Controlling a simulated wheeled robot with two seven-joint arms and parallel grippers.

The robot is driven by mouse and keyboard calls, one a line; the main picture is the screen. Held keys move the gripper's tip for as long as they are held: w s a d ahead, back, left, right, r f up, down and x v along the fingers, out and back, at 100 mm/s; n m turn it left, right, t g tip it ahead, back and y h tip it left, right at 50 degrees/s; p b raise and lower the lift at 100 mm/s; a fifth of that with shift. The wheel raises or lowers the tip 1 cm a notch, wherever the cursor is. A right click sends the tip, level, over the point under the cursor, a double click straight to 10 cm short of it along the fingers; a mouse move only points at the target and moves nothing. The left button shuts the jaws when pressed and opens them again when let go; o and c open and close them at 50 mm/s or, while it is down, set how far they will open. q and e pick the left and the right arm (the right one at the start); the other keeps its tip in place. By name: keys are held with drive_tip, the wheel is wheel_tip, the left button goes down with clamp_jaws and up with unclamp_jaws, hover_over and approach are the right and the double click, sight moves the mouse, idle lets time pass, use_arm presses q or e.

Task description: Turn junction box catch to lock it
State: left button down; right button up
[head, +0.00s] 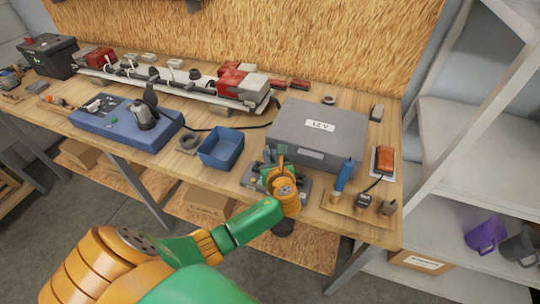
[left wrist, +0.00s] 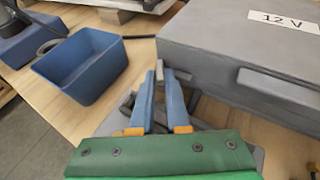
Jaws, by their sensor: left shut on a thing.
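The junction box appears to be the large grey case (head: 318,130) marked "12 V" on the bench; it also fills the upper right of the left wrist view (left wrist: 225,45). Its lid looks down, and a pale strip (left wrist: 285,93) runs along its front face. My left gripper (head: 277,158) is at the box's front left corner, pointing down. In the left wrist view its two blue fingers (left wrist: 163,78) are closed on a small grey part, perhaps the catch, mostly hidden between them. A grey base piece (head: 254,180) lies under the gripper. My right gripper is not in view.
A blue open bin (head: 221,148) stands left of the gripper. A blue case (head: 126,124) lies further left. A blue-handled tool (head: 345,174) and an orange device (head: 384,160) are at right. A light rail (head: 195,90) with red connectors lies behind.

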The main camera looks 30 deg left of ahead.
use_arm(q)
drive_tip(key=shift+w+d+f+n+g+y+b, duration=0.2)
drive_tip(key=shift+n+g+y+b, duration=0.1)
drive_tip(key=shift+n+g, duration=0.1)
drive_tip(key=n+g+b, duration=0.1)
drive_tip(key=n+g+y+b, duration=0.1)
drive_tip(key=w+n+y+b, duration=0.1)
drive_tip(key=shift+d+f+g, duration=0.1)
drive_tip(key=shift+d+g, duration=0.2)
drive_tip(key=shift+g, duration=0.1)
drive_tip(key=shift+b, duration=0.45)
drive_tip(key=shift+r+n+g, duration=0.3)
drive_tip(key=shift+r, duration=0.05)
drive_tip(key=c, duration=0.9)
unclamp_jaws()
